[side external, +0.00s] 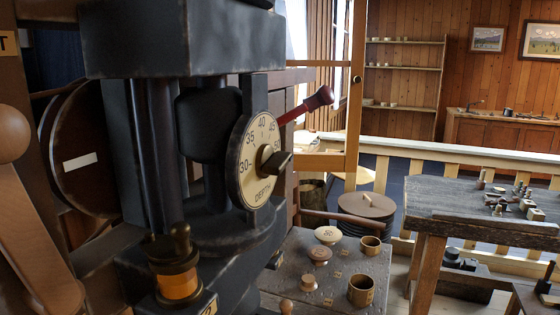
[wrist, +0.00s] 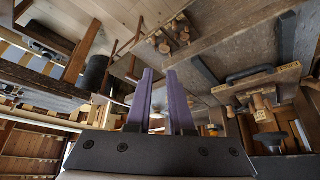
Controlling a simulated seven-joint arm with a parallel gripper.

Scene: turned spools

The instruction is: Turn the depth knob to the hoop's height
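The dial is marked DEPTH and shows 30, 35, 40 and 50; the knob's exact setting cannot be read.
A red-handled lever (side external: 319,98) sticks out right of the dial. Turned wooden pieces (side external: 328,235) and small number tags lie on the bench (side external: 290,260). An amber oil cup (side external: 176,280) stands below left of the dial. Space directly right of the knob looks clear.

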